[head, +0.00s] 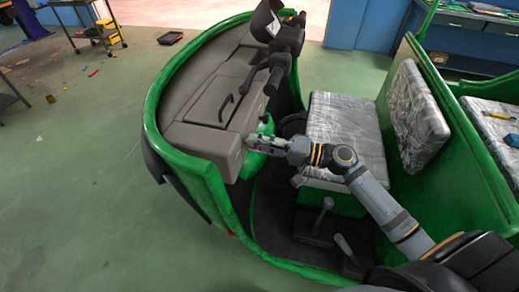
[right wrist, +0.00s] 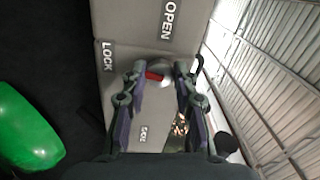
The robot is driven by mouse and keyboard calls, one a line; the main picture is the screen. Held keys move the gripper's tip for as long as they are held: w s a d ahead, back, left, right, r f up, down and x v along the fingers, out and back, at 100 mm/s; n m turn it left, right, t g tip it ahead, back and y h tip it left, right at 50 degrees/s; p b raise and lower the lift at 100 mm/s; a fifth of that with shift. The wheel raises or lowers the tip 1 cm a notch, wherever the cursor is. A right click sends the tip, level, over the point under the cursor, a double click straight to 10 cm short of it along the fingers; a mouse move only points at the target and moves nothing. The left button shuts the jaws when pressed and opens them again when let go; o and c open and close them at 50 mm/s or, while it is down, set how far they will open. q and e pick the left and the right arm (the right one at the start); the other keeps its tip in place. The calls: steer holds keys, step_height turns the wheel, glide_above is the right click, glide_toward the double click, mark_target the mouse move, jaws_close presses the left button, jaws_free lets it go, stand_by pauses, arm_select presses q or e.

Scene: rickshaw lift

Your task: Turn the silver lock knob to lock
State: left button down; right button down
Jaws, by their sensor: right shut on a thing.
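The silver lock knob (right wrist: 161,78) with a red mark sits on a grey panel (right wrist: 130,25) in the right wrist view. The panel carries the words "OPEN" above the knob and "LOCK" to its upper left. The red mark lies on the knob's left side. My right gripper (right wrist: 159,70) has its two fingers around the knob, closed on its sides. In the head view the right gripper (head: 252,142) is at the near end of the grey dashboard (head: 208,95), and I cannot make out the knob there. My left gripper is not in view.
The green rickshaw body (head: 150,115) curves around the dashboard. Handlebars (head: 282,45) stand at its far end. A plastic-wrapped seat (head: 340,125) lies under my right arm, with floor levers (head: 325,208) nearby. The floor at left is mostly clear.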

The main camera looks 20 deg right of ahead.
steer(key=shift+f+n+b, duration=0.15)
steer(key=shift+n+b, duration=0.35)
steer(key=shift+n, duration=0.2)
steer(key=c, duration=1)
jaws_free()
steer(key=shift+r, duration=0.2)
